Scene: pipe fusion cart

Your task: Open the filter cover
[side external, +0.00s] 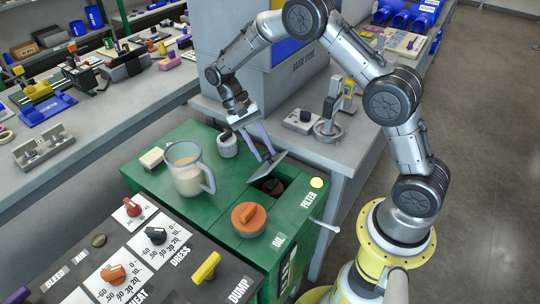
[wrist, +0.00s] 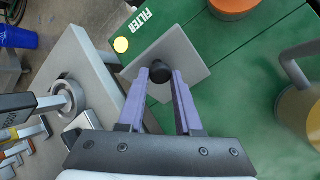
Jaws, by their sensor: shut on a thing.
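The filter cover (side external: 266,168) is a grey square plate, raised and tilted above the green cart top in the side view. The wrist view shows the plate (wrist: 190,48) with a round black knob (wrist: 159,73) on it. My gripper (side external: 268,153) is shut on this knob, with one purple finger (wrist: 160,80) on each side. Below the plate, a dark square opening (side external: 273,187) in the cart top is partly uncovered, beside the FILTER label (side external: 309,199) and a yellow dot (side external: 316,183). The plate hides part of the opening.
An orange OIL cap (side external: 249,217) stands in front of the opening. A clear pitcher (side external: 188,168) and a ribbed grey-white knob (side external: 227,145) stand to the left. A grey bench (side external: 345,150) with tools lies behind. Some green top near the pitcher is bare.

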